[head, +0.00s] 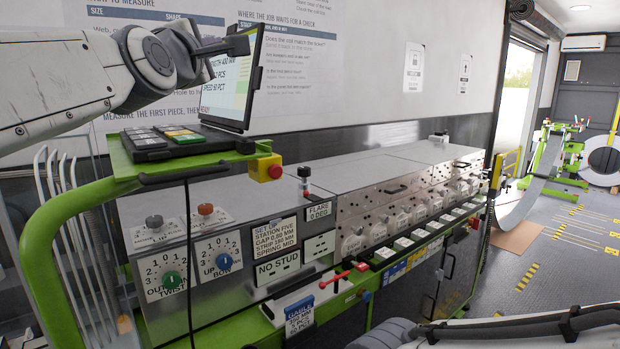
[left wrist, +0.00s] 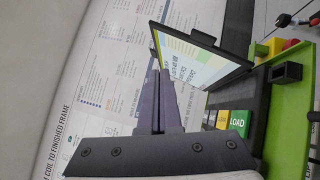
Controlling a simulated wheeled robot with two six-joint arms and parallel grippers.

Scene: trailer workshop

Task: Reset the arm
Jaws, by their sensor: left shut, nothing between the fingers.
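My left arm comes in from the left in the head view. Its dark gripper (head: 238,45) is high up, in front of the upper part of a tilted display screen (head: 232,85). The fingers are shut with nothing between them. In the left wrist view the closed fingers (left wrist: 160,75) point toward the wall poster, with the screen (left wrist: 195,55) just right of them. I cannot tell whether they touch the screen. Parts of my right arm show at the lower right of the head view, but its gripper does not.
A keypad (head: 165,138) sits on the green console arm (head: 120,165) below the screen, with a red stop button (head: 266,168) at its end. A long grey roll-forming machine (head: 370,195) with knobs and labels stretches to the right. The wall poster (head: 330,50) is behind. Floor at right is open.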

